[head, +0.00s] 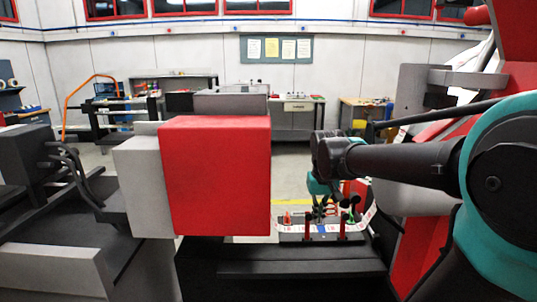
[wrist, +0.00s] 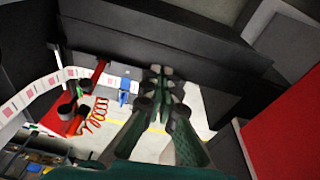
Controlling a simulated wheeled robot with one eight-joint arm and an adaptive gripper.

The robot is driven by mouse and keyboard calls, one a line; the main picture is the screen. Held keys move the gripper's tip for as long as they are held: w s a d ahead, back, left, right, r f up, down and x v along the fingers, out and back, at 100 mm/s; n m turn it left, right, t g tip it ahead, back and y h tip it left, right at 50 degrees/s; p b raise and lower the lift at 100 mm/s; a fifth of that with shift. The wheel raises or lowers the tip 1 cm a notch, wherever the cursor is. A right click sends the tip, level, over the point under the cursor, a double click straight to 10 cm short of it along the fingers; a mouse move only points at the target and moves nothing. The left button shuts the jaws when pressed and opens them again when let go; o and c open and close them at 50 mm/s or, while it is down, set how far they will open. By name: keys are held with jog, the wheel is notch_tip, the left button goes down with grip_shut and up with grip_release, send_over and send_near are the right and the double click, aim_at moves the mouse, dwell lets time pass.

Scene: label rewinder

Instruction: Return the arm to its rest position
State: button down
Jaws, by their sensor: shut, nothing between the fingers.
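My arm reaches in from the right in the head view, with dark links and teal joints. My gripper (wrist: 157,72) shows in the middle of the wrist view, its two green and dark fingers close together at the tips with nothing between them. In the head view the gripper (head: 322,205) is small and partly hidden behind my own arm, just above the small rewinder platform (head: 300,240). In the wrist view a dark machine body lies just beyond the fingertips; I cannot tell the gap.
A large red block (head: 217,177) stands left of the arm in the head view. Workbenches line the back wall.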

jog(key=s+d+f+t, duration=0.1)
jog(key=s+d+f, duration=0.1)
jog(key=s+f, duration=0.4)
jog(key=s+d+f+m+t, duration=0.1)
jog(key=s+f, duration=0.4)
jog(key=f, duration=0.5)
jog(key=shift+s+d+f, duration=0.25)
jog(key=shift+s+d, duration=0.1)
jog(key=shift+d, duration=0.05)
